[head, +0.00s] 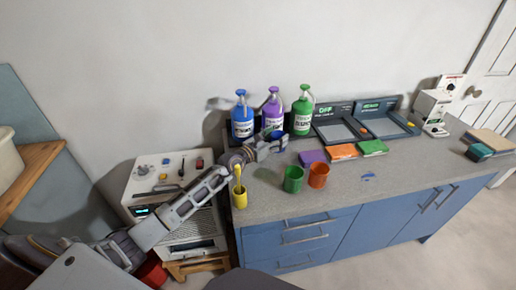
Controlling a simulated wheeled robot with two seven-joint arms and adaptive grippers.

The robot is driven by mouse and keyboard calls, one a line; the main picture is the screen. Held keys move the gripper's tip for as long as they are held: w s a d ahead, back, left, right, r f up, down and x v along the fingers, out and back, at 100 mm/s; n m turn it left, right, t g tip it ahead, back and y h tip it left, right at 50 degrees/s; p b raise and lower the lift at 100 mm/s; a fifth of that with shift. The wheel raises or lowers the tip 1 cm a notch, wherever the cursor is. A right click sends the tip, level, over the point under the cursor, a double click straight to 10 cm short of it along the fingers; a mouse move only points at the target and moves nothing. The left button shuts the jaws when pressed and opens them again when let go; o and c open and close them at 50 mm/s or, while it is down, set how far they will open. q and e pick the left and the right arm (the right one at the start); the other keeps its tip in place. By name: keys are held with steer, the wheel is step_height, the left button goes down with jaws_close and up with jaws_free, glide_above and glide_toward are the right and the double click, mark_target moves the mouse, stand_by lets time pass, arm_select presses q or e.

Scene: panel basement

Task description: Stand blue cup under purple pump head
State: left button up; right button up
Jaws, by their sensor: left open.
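The purple pump bottle (273,111) stands against the wall between a blue pump bottle (242,116) and a green one (302,112). A bit of blue, likely the blue cup (277,133), shows low in front of the purple bottle, just behind my left gripper. The gripper hides most of it, so I cannot tell whether it stands upright or exactly under the pump head. My left gripper (282,143) is open in front of the bottles, reaching right over the counter. I cannot tell whether it touches the cup. My right gripper is out of view.
On the grey counter (400,160) stand a yellow cup (240,199), a green cup (293,179) and an orange cup (318,175). Purple (312,157), orange (343,152) and green (373,147) flat pieces lie behind. Two dark trays (340,132) stand at the back.

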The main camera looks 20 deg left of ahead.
arm_select(q)
steer(key=shift+v, duration=0.75)
steer(key=shift+s+a, duration=0.25)
steer(key=shift+s, duration=0.35)
steer(key=shift+v, duration=3.25)
steer(key=shift+s+a, duration=0.2)
steer(key=shift+s, duration=0.4)
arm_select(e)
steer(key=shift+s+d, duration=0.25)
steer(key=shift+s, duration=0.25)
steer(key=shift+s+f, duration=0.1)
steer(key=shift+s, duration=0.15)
